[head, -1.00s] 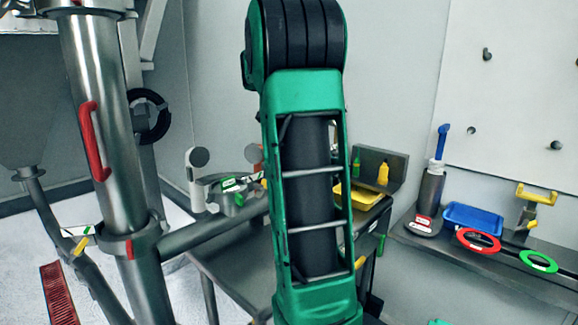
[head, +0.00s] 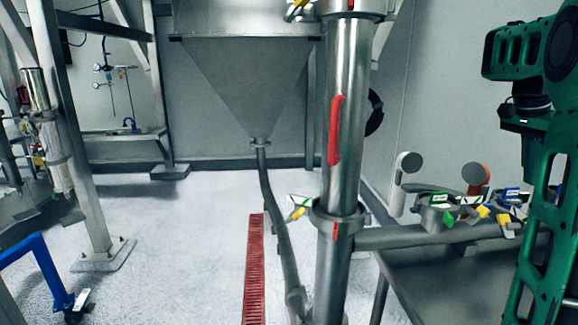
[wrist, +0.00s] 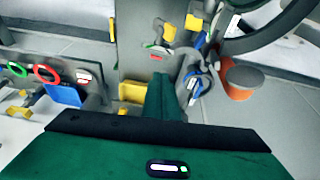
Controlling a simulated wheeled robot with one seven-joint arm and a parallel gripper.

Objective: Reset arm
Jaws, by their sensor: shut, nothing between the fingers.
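My gripper (wrist: 161,98) shows at the lower middle of the wrist view as a narrow green shape beyond a wide green and black body. It is shut and empty. In the head view my green arm (head: 548,200) is folded up along the right edge, and its end is hard to make out there. Nothing in the wrist view touches the gripper.
A steel pipe (head: 346,120) with a red handle stands right of centre, its side branch running toward my arm. A hopper (head: 245,85) hangs behind it. A dark bench (head: 440,280) is at lower right. White floor (head: 190,240) is open on the left.

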